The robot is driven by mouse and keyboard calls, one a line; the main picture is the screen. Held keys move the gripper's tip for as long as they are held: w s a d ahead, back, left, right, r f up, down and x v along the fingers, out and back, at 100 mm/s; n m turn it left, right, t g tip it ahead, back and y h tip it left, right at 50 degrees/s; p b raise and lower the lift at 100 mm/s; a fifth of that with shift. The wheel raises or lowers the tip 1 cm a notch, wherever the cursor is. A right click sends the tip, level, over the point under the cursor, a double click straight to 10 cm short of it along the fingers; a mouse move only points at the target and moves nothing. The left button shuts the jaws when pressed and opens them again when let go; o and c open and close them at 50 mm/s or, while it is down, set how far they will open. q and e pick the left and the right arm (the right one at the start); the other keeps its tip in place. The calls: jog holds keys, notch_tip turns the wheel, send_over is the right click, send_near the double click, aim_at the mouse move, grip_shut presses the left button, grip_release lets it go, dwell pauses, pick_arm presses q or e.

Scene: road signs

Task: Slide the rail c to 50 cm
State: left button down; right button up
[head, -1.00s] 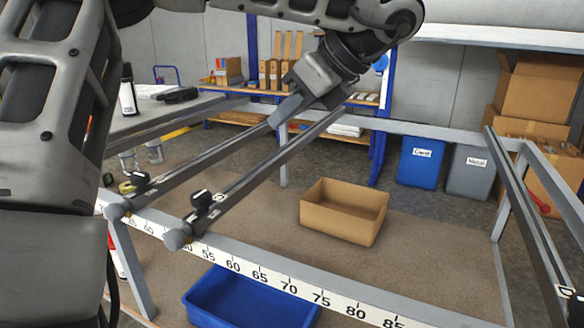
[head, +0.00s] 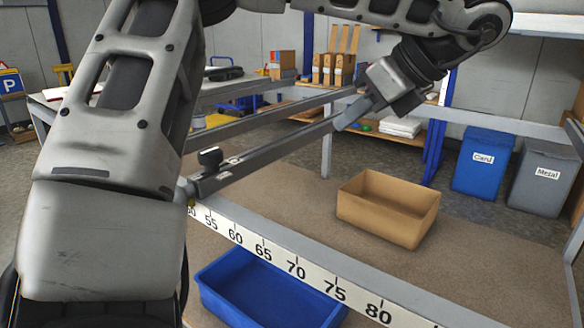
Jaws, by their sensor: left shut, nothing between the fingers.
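A grey rail with a black knob (head: 210,157), which I take to be rail c (head: 265,153), spans the frame in the head view. Its letter cannot be read. Its front end is near the 50 end of the front scale (head: 265,252), partly hidden by my left arm. My left gripper (head: 346,122) is shut and empty, its fingers at the far part of this rail. I cannot tell whether they touch it. Another rail (head: 250,122) runs roughly alongside, behind and to the left, its front end hidden by my arm. My right gripper is out of view.
A cardboard box (head: 388,222) stands on the brown surface inside the frame. A blue crate (head: 262,300) is below the front scale. Blue Card (head: 482,172) and grey Metal (head: 540,185) bins stand at the back right. Brown surface right of the rail is otherwise clear.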

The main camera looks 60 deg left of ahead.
pick_arm(q)
jog(key=f+b, duration=0.1)
jog(key=f, duration=0.1)
jog(key=b, duration=0.3)
send_near(278, 159)
jog(key=x, duration=0.5)
jog(key=shift+s+a+f, duration=0.1)
jog(key=shift+a+f, duration=0.15)
jog(key=shift+a, duration=0.05)
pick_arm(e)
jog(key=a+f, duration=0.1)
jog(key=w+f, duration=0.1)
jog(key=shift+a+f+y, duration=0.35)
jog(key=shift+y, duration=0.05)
